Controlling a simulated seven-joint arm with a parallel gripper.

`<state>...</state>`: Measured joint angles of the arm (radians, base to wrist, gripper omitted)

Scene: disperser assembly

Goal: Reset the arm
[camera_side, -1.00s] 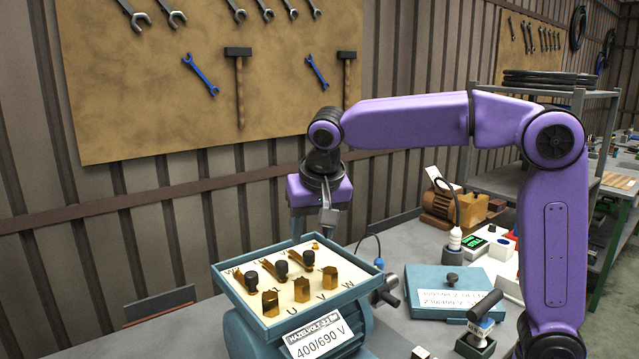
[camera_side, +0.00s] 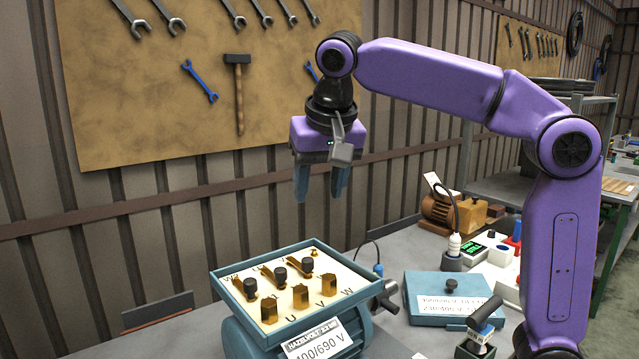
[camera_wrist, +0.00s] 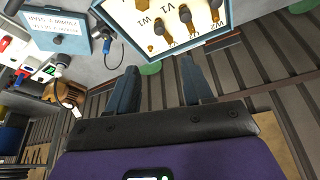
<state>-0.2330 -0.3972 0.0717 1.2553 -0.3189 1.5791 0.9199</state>
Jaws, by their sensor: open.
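My gripper (camera_side: 321,184) is open and empty, with its blue-grey fingers pointing down. It hangs in the air well above the motor terminal box (camera_side: 222,292), clear of it. In the wrist view my gripper (camera_wrist: 158,85) shows its two fingers apart with nothing between them. The terminal box, at the top of that view (camera_wrist: 228,32), has a cream plate with brass bars, black knobs and brass hex posts. The box is open on top and carries a 400/690 V label (camera_side: 318,343).
A teal lid (camera_side: 440,287) with a black knob lies on the table right of the box. Behind it are a small brown motor (camera_side: 437,212) and a device with a green display (camera_side: 470,250). A tool board (camera_side: 150,120) hangs on the wall behind. The air around my gripper is clear.

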